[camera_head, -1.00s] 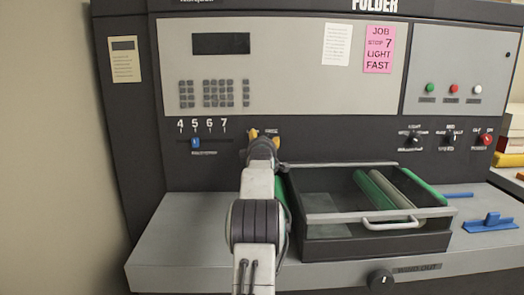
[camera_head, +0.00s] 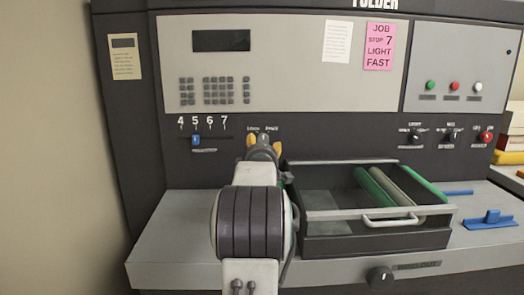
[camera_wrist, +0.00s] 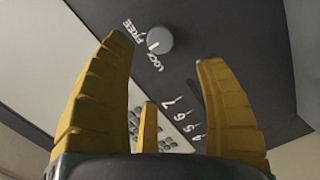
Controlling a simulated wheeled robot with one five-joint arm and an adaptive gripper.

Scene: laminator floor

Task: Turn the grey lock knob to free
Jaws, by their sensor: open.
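The grey lock knob (camera_wrist: 159,40) is a small round knob on the dark panel. In the wrist view it lies beyond and between my fingertips, with a visible gap to both. A short white mark shows on its left side, near the FREE and LOCK lettering; I cannot tell exactly which word it points at. My gripper (camera_wrist: 164,50) is open, its yellow fingers spread and empty. In the head view my gripper (camera_head: 264,140) is in front of the panel just below the small lettering, and the arm and fingers largely cover the knob.
A blue slider (camera_head: 196,140) sits near the 5 on the 4-to-7 scale at left. An open dark tray (camera_head: 375,240) with green and grey rollers juts out at right of my arm. Other knobs (camera_head: 415,137) are farther right. A pink note (camera_head: 379,46) is above.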

